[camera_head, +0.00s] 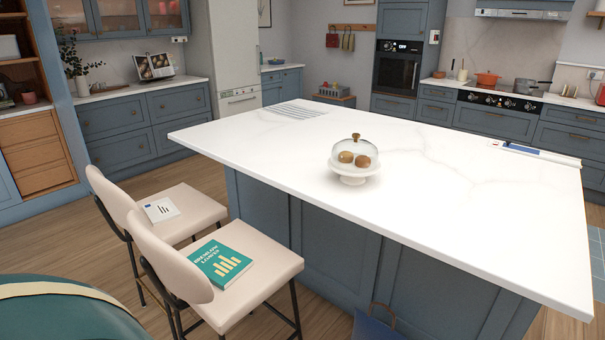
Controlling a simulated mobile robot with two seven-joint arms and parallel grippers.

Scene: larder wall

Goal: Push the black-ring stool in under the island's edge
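Two stools with cream seats, cream backrests and thin black legs stand side by side along the left side of the kitchen island (455,215). The nearer stool (262,266) has a green book (220,262) on its seat. The farther stool (199,205) has a small white booklet (161,210) on its seat. Both seats show clear of the white worktop's overhanging edge, with their backrests to the left, away from the island. The lower legs are partly hidden or cut off, so I cannot tell which stool has the black ring. Neither gripper is in view.
A glass-domed cake stand (354,176) sits on the island. A blue bag (376,326) with a handle is at the island's foot, right of the nearer stool. A rounded teal thing (70,318) with a cream band fills the lower left. Wooden floor (80,247) is clear left of the stools.

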